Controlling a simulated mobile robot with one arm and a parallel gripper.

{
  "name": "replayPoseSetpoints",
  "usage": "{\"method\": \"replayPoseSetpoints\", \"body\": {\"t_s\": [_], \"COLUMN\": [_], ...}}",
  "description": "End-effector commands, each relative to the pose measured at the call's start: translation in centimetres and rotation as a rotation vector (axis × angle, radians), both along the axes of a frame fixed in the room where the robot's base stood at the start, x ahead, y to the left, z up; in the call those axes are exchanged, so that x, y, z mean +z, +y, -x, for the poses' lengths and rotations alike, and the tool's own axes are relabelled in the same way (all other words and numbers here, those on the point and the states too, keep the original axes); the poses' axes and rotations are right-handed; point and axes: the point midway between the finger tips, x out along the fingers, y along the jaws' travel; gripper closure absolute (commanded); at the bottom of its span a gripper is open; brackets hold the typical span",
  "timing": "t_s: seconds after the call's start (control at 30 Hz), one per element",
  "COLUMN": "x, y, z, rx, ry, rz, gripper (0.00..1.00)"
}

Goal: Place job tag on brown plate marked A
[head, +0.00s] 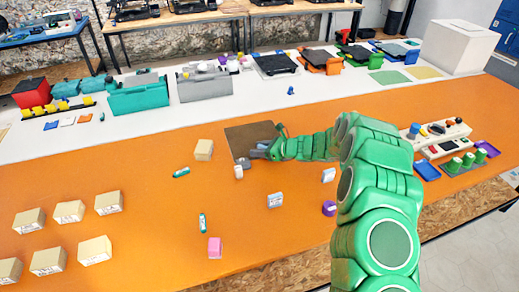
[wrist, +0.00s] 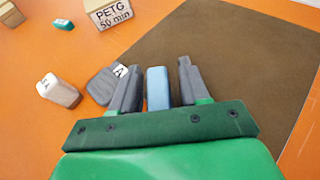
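The brown plate (head: 248,138) lies flat on the orange table; in the wrist view it fills the upper right (wrist: 235,50). A blue block-like piece, which looks like the job tag (wrist: 158,88), is between the two grey fingers of my gripper (wrist: 157,82), over the plate's near left part. A narrow gap shows beside the piece, so the fingers look open around it. Whether it touches the plate is hidden. A grey marker with a letter A (wrist: 103,86) sits at the plate's edge, left of the fingers. In the head view my gripper (head: 258,152) is at the plate's near edge.
A white piece (wrist: 57,90) stands just left of the marker. A beige box labelled PETG 50 min (wrist: 108,12) is beyond it. Several beige boxes (head: 69,211) fill the table's left. A pink block (head: 215,248) is nearer. A control panel (head: 435,138) stands right.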

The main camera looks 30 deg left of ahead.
Motion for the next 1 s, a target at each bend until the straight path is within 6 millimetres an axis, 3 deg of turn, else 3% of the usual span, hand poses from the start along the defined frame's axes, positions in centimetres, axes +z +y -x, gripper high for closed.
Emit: {"method": "replayPoseSetpoints", "body": {"t_s": [0.37,0.47,1.0], "x": [0.3,0.6,4.1], "y": [0.0,-0.8,-9.2], "z": [0.0,-0.1,-0.1], "rx": [0.0,-0.003,-0.002], "ry": [0.0,0.001,0.0], "rz": [0.0,0.0,0.0], "gripper": [0.52,0.52,0.52]}}
